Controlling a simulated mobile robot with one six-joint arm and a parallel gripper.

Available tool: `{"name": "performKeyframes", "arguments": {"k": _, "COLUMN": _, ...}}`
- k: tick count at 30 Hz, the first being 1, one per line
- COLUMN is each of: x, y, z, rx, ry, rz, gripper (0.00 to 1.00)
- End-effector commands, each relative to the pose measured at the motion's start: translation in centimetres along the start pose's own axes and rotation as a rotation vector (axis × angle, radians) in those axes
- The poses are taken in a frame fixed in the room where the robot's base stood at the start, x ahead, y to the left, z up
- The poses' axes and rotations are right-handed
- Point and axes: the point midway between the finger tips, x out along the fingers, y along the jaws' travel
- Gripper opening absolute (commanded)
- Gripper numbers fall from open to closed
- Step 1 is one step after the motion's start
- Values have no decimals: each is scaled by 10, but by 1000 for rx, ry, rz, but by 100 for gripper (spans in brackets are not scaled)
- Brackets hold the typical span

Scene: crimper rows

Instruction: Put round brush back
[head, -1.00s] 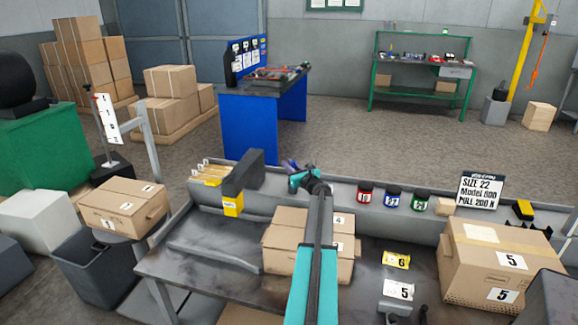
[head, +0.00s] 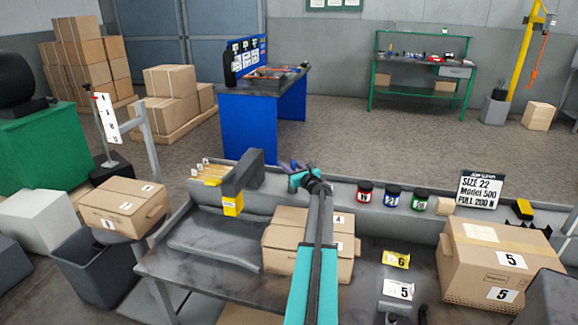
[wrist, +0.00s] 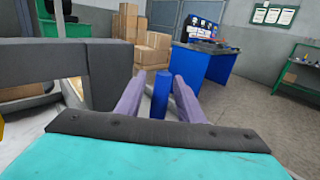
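My gripper (wrist: 160,97) has two purple-grey fingers that point forward, above the back ledge of the workbench. In the head view my gripper (head: 296,166) is small and partly covered by its own wrist. A plain blue cylinder (wrist: 160,93) stands upright between the fingers in the wrist view; it may be the round brush's handle. Narrow gaps show on both sides of it, and I cannot tell whether the fingers touch it. Its lower end is hidden by my gripper's body. No bristles show.
A dark holder with a yellow label (head: 232,205) stands just left of my gripper. Red (head: 365,191), blue (head: 391,197) and green (head: 420,201) jars line the ledge at right. Carton 4 (head: 285,240) sits below my arm. A blue bench (head: 250,125) stands beyond.

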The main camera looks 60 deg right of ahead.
Motion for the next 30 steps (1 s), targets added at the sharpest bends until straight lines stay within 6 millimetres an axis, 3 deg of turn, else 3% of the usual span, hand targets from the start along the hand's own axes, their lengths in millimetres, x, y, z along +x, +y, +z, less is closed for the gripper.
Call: {"name": "performKeyframes", "arguments": {"k": 30, "x": -110, "y": 1, "z": -1, "rx": 0, "ry": 0, "rz": -1, "gripper": 34}}
